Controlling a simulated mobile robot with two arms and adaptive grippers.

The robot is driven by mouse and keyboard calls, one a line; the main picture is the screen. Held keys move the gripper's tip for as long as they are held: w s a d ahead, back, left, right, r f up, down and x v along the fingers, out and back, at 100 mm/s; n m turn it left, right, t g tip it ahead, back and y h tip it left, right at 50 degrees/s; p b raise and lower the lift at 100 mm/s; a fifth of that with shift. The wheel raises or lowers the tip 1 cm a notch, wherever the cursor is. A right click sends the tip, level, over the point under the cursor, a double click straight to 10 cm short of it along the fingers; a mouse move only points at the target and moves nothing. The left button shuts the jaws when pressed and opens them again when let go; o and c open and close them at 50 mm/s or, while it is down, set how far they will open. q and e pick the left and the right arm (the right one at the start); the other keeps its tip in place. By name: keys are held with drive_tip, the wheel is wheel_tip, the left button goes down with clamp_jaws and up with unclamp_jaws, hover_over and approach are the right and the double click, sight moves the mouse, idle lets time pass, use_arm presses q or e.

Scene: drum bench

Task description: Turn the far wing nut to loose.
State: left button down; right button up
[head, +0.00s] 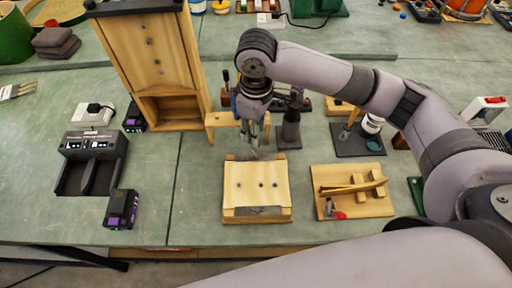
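My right gripper (254,144) points down just above the far edge of a pale wooden block (257,198) at the middle of the bench. Its fingers are small and overlap the background, so I cannot tell if they are apart or closed on something. The block has a few small dark spots on its top and a dark strip (257,211) along its near edge. I cannot make out a wing nut clearly; the far edge of the block is partly hidden by the fingers. My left gripper is not in view.
A tall wooden stand (158,62) rises behind left of the gripper. A wooden board (352,192) with loose pieces lies right of the block. A black charger (90,163) and a battery (122,209) sit at left. Bench is clear between battery and block.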

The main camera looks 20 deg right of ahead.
sight(256, 154)
wheel_tip(256, 154, down, 10)
drive_tip(key=shift+r+p, duration=0.1)
drive_tip(key=shift+p, duration=0.4)
clamp_jaws()
idle(0.3)
